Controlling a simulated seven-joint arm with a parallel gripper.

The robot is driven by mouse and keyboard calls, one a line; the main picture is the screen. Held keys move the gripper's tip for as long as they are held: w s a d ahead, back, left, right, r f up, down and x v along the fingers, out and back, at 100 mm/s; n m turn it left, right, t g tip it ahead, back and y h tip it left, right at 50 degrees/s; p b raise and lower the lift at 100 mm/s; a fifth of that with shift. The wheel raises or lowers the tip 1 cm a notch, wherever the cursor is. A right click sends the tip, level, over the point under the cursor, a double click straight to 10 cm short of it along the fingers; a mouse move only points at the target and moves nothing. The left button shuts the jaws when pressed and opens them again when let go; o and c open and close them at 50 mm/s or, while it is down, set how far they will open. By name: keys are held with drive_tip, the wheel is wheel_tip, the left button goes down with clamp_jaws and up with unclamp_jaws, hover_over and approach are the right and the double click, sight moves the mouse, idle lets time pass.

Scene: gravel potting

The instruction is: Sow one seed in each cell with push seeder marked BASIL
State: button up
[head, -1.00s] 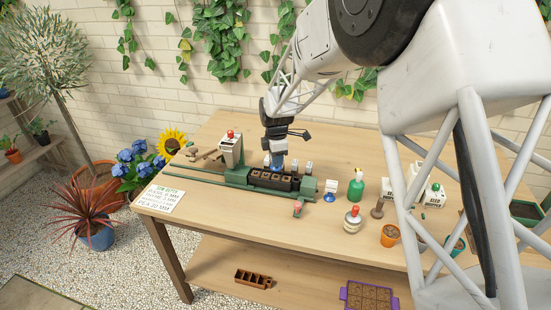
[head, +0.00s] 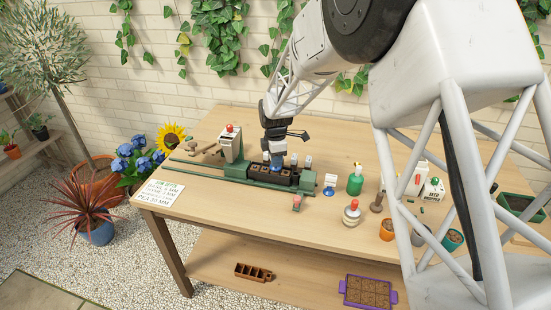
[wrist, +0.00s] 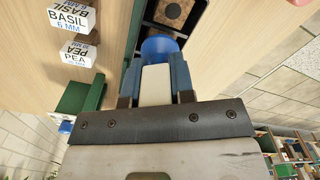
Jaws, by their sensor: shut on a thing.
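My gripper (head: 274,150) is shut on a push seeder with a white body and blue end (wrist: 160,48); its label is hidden. In the wrist view my gripper (wrist: 156,88) has one finger on each side of the white body. The seeder is over the dark cell tray (head: 290,181); contact with the soil cannot be told. One soil-filled cell (wrist: 173,10) shows just beyond the blue end, with a small dark hole. A white block marked BASIL 6 MM (wrist: 71,18) and one marked PEA (wrist: 78,54) stand beside the tray.
The tray sits in a green fixture (head: 235,171) with a long rail. Another white-and-blue piece (head: 330,185), a green bottle (head: 355,182) and a red-topped jar (head: 351,213) stand to the right. A depth sign (head: 163,195) lies left.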

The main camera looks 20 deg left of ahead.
drive_tip(key=shift+f, duration=0.7)
idle(1.7)
drive_tip(key=shift+r, duration=0.15)
drive_tip(key=shift+r, duration=1.4)
drive_tip(key=shift+d+r, duration=0.25)
drive_tip(key=shift+d, duration=0.7)
drive_tip(key=shift+d+r, duration=0.25)
drive_tip(key=shift+d, duration=0.7)
drive_tip(key=shift+f, duration=0.2)
drive_tip(key=shift+f, duration=1.15)
